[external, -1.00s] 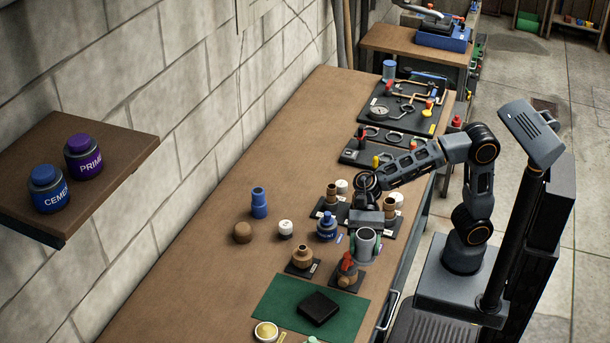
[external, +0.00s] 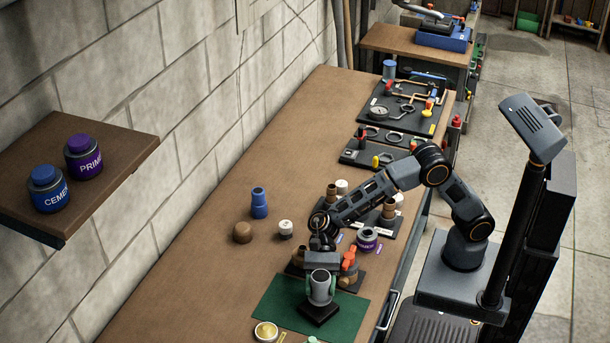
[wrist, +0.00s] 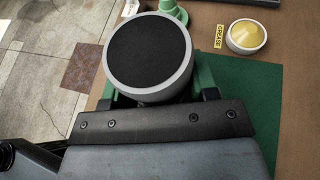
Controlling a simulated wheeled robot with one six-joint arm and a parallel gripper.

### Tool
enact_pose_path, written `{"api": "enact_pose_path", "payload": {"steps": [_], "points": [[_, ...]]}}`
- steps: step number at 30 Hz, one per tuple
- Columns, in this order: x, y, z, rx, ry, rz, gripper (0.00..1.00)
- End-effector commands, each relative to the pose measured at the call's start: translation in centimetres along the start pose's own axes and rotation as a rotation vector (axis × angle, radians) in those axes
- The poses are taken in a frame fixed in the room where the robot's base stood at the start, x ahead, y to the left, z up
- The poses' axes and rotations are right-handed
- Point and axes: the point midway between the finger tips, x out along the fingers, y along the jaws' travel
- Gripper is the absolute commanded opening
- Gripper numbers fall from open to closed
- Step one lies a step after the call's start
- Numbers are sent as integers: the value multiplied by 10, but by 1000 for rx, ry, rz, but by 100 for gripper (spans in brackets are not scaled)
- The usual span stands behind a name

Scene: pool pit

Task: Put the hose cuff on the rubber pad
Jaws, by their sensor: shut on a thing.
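The hose cuff (external: 320,292) is a grey, short cylinder. My gripper (external: 321,284) is shut on it, with green fingers on either side. The rubber pad (external: 319,315) is a black square lying on the green mat (external: 268,300). In the external view the cuff appears upright over the pad and overlaps it; I cannot tell whether they touch. In the wrist view the cuff (wrist: 148,52) shows a round dark face with a grey rim, between the finger parts. The pad cannot be made out there.
A grease tin (external: 266,331) stands at the mat's near-left edge. A red-handled valve (external: 348,262) and brown fittings stand close behind the gripper. The bench's left side is mostly clear.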

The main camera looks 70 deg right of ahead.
Motion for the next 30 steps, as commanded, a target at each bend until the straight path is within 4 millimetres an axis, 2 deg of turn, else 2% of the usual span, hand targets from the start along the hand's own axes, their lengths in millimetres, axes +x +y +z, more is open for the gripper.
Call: {"api": "enact_pose_path", "payload": {"steps": [10,23,24,30], "points": [[15,-4,-30,2,0,0,29],[17,-4,-36,-1,0,-1,29],[17,-4,-36,0,0,-1,55],[17,-4,-35,0,0,0,74]]}}
